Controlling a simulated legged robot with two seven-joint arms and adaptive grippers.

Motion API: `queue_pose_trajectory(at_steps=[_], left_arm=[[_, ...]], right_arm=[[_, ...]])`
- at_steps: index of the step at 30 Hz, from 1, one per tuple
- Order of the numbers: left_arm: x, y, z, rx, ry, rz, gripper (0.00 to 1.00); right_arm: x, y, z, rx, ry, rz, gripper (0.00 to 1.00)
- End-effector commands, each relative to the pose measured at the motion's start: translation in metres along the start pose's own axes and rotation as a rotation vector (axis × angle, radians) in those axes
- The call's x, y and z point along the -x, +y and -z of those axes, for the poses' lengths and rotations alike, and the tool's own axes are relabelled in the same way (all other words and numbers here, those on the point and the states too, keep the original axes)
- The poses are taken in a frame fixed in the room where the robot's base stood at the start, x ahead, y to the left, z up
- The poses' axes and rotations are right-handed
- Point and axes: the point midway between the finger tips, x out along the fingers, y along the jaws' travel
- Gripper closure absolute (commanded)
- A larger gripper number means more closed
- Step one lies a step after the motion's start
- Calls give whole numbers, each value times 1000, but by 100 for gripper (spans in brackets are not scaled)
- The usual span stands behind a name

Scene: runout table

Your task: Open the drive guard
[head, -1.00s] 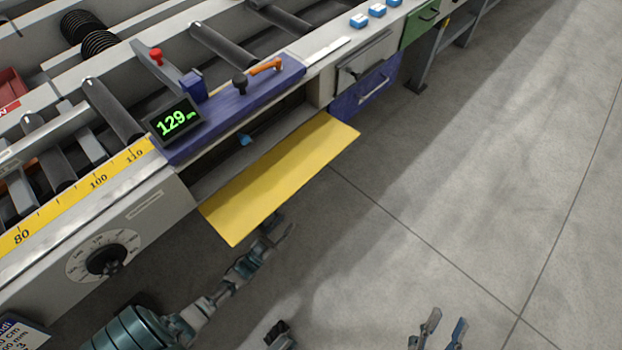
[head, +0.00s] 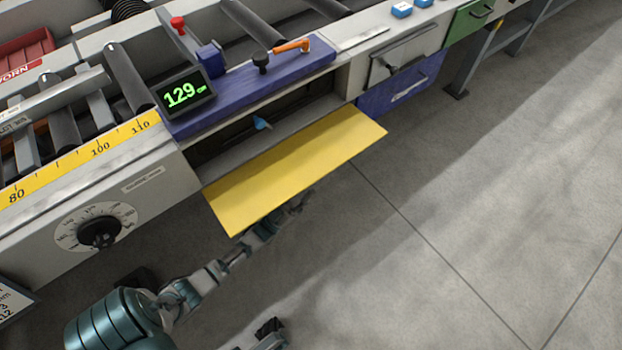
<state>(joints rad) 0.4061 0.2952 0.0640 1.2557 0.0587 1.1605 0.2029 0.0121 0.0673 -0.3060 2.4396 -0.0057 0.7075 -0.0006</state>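The drive guard appears to be the yellow panel (head: 295,170) on the front of the runout table. It is swung down and out, sloping away below a dark opening (head: 225,135) in the table's side. A small blue part (head: 262,123) shows inside the opening. My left gripper (head: 296,205) is below the panel's outer lower edge, partly hidden by it. I cannot tell whether it touches the panel or how far its fingers are apart.
A blue-violet cover (head: 250,85) with a display reading 129 (head: 185,93) and an orange handle (head: 292,46) sits above the opening. A dial (head: 100,232) is at left. A grey flap (head: 402,55) and a blue drawer (head: 403,86) are at right. The floor (head: 470,200) is clear.

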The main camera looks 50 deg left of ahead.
Motion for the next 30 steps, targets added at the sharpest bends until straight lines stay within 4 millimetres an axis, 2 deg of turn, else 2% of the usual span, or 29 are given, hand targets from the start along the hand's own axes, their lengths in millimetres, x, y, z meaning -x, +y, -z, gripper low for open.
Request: queue_pose_trajectory(at_steps=[3,7,18,19,23,30], left_arm=[[-21,0,0,0,2,-1,63],[-36,0,0,0,0,0,63],[-43,0,0,0,-2,-1,63],[-43,0,0,0,-2,-1,65],[-43,0,0,0,-2,-1,98],[-43,0,0,0,-2,0,100]], right_arm=[[1,0,-1,0,-1,0,60],[1,0,-1,-1,-1,0,60],[0,0,0,-1,3,1,60],[0,0,0,-1,3,1,60],[0,0,0,-1,3,1,60],[0,0,0,0,4,1,60]])
